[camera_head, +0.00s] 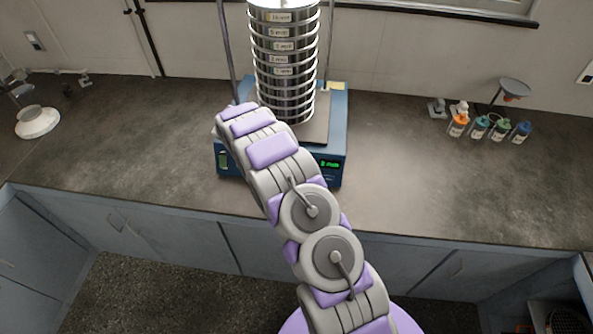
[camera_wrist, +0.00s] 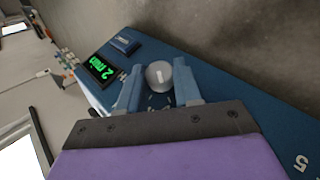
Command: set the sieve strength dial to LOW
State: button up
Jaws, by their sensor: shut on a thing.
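The sieve shaker (camera_head: 333,110) is a blue-based machine with a stack of metal sieves, standing on the bench. In the wrist view its blue front panel (camera_wrist: 205,124) holds a small round grey-white dial (camera_wrist: 158,77) with a light pointer line. My gripper (camera_wrist: 157,68) has its two blue fingers on either side of the dial, shut on it. Small marks show on the panel around the dial, but the LOW label is not readable. In the head view my arm hides the dial and my gripper.
A green-lit display (camera_wrist: 100,70) and a blue button (camera_wrist: 125,42) sit beside the dial. Several small bottles (camera_head: 480,127) stand on the bench at right. A white round-based item (camera_head: 37,122) is at far left. The bench on both sides of the shaker is mostly clear.

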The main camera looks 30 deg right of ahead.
jog(key=shift+w+a+h, duration=0.1)
jog(key=shift+h, duration=0.4)
jog(key=shift+n, duration=0.3)
jog(key=o, duration=1)
jog(key=shift+a, duration=0.1)
jog(key=shift+o, duration=0.2)
jog(key=p+v, duration=0.2)
jog(key=v, duration=1.5)
jog(key=shift+w+a, duration=0.2)
